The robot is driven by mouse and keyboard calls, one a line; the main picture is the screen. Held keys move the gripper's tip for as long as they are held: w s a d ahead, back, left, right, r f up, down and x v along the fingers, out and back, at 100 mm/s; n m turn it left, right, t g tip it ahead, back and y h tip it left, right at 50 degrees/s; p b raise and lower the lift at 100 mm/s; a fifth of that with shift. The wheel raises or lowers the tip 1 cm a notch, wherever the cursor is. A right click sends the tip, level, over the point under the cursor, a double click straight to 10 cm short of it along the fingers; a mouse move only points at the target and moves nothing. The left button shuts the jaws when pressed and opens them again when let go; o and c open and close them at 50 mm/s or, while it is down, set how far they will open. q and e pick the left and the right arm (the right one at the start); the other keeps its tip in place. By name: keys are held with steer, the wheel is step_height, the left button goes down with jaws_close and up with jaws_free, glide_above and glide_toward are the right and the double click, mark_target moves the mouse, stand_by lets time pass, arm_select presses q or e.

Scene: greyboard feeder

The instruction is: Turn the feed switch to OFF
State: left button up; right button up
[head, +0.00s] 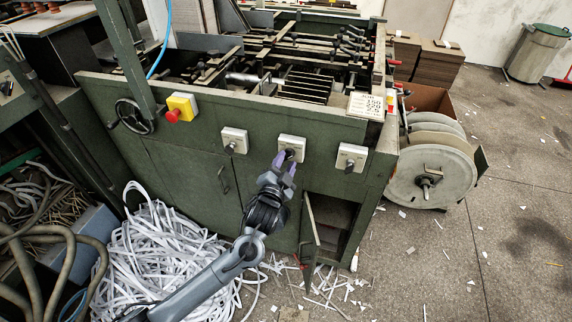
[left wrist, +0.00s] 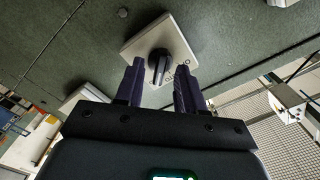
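A row of three pale switch plates with dark knobs sits on the green machine's front: a left switch (head: 234,140), a middle switch (head: 292,142) and a right switch (head: 351,157). Their lettering is too small to read, so I cannot tell which is the feed switch. My left gripper (head: 285,164) is at the middle switch. In the left wrist view its two purple fingers (left wrist: 160,72) are open, one on each side of the dark knob (left wrist: 158,64), with gaps visible. The knob stands out from its square plate (left wrist: 178,32). My right gripper is not in view.
A yellow box with a red button (head: 180,108) and a handwheel (head: 133,116) are at the machine's left. A small cabinet door (head: 309,236) hangs open below the switches. Paper strips (head: 160,255) heap on the floor. A large reel (head: 430,178) stands right.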

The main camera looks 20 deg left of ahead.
arm_select(q)
steer(key=shift+w+a, duration=0.1)
steer(key=shift+w, duration=0.4)
jaws_close()
